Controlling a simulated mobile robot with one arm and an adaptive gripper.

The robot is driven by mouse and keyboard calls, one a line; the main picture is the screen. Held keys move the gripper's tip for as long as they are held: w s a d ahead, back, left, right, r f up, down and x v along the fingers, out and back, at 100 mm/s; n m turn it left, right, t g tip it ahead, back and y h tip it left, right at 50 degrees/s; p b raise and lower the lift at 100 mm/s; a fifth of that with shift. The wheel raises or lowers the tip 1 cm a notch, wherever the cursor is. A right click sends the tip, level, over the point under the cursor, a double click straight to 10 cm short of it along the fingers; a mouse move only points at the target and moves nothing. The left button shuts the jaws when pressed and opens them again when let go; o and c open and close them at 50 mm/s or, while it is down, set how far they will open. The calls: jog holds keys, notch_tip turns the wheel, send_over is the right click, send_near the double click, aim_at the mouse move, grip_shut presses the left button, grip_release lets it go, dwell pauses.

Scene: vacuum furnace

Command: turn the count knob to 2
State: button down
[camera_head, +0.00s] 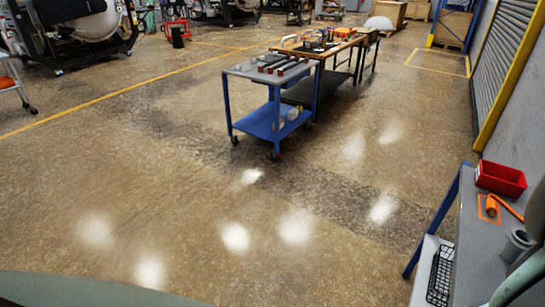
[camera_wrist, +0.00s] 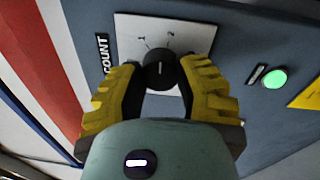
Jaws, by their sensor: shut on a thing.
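The count knob (camera_wrist: 160,70) is black and round with a short white line on its face. It sits on a white plate (camera_wrist: 190,27) in the wrist view, beside a black COUNT label (camera_wrist: 104,54). Small marks are on the plate above the knob, and the one at the upper right reads 2. The white line points up the picture, roughly between the marks; its exact setting is hard to tell. My gripper (camera_wrist: 160,82), with yellow and black fingers, is shut on the knob from both sides. The head view does not show the knob or gripper.
A lit green button (camera_wrist: 274,79) and a yellow label (camera_wrist: 308,92) are right of the plate on the grey panel (camera_wrist: 240,32). In the head view, a blue cart (camera_head: 268,122) stands mid-floor and a red bin (camera_head: 500,179) lies on a right-hand table. Open floor lies between.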

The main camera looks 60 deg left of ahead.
jog(key=shift+f+m+b, duration=0.2)
jog(key=shift+m+b, duration=0.5)
jog(key=shift+m, duration=0.5)
jog(key=c, duration=0.5)
grip_release()
jog(key=shift+r, duration=0.2)
jog(key=shift+c, duration=0.2)
